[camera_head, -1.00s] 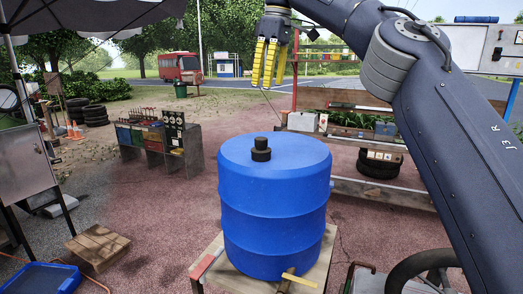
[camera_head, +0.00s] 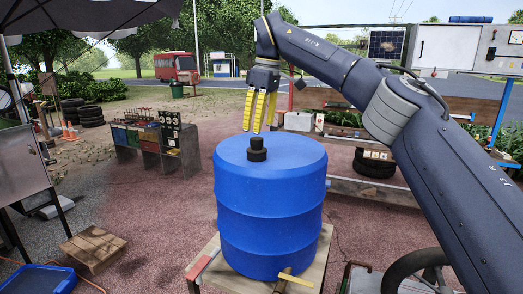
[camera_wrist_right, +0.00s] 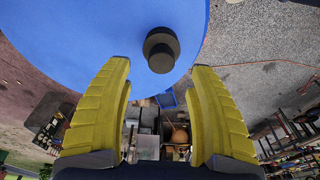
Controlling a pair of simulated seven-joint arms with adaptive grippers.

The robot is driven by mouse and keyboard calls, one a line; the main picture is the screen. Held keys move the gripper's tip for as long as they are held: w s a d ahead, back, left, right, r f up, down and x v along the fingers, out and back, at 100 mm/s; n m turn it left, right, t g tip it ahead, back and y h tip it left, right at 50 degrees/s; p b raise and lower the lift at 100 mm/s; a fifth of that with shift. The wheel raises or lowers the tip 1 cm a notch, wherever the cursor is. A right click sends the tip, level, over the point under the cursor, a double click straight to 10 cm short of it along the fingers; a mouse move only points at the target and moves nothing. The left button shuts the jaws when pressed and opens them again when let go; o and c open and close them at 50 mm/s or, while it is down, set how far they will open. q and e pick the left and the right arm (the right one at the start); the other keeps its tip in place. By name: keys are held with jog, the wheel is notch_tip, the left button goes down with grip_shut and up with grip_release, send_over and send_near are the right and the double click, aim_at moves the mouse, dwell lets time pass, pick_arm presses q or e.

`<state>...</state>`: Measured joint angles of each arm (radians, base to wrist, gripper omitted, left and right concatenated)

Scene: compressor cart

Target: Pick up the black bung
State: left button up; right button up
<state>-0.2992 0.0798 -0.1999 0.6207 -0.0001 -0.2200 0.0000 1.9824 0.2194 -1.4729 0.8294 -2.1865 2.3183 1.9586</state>
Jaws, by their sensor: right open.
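The black bung (camera_head: 257,149) stands upright on the flat top of the blue barrel (camera_head: 268,205). In the right wrist view the bung (camera_wrist_right: 161,50) shows from above, ahead of the fingertips and a little right of the middle, on the blue top (camera_wrist_right: 110,28). My right gripper (camera_head: 258,128) has yellow fingers pointing down, above and near the bung in the head view. In the wrist view its two fingers (camera_wrist_right: 160,75) are spread apart with nothing between them, and they do not touch the bung. My left gripper is not in view.
The barrel stands on a wooden platform (camera_head: 318,250) with a yellow-handled tool (camera_head: 293,279) at its front. A tool bench (camera_head: 160,145) stands behind to the left, and shelving with a tyre (camera_head: 375,164) behind to the right. The air around the bung is clear.

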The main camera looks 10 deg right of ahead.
aim_at(257, 138)
jog(key=shift+w+a+f, duration=0.1)
jog(key=shift+a+f, duration=0.1)
jog(key=shift+f, duration=1.15)
jog(key=shift+w+a+f, duration=0.1)
jog(key=shift+a+f, duration=0.05)
jog(key=shift+f, duration=1.15)
jog(key=shift+s, duration=0.1)
grip_shut()
